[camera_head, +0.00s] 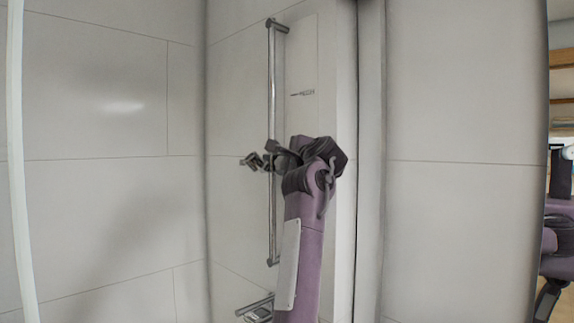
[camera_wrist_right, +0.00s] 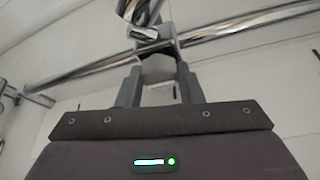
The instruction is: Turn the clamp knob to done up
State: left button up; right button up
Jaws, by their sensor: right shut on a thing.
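A chrome vertical rail (camera_head: 271,85) is fixed to the tiled wall. A clamp with a dark holder (camera_head: 251,161) sits on it about halfway down. In the right wrist view the rail (camera_wrist_right: 240,27) runs across the top, and the clamp's grey knob (camera_wrist_right: 157,69) faces me. My right gripper (camera_head: 276,152) reaches the clamp from the right. Its two fingers are on either side of the knob, shut on it. The gripper hides most of the knob in the head view. I cannot read how far the knob is turned.
A chrome fitting (camera_head: 257,308) juts from the wall below the rail, left of my right forearm. A wall edge (camera_head: 371,120) runs vertically close to the right of my arm. The space left of the rail is clear.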

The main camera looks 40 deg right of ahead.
jog(key=o, duration=1)
jog(key=shift+d, duration=0.15)
jog(key=shift+c, duration=0.2)
jog(key=b+v, duration=0.4)
jog(key=v, duration=0.3)
jog(key=shift+s, duration=0.45)
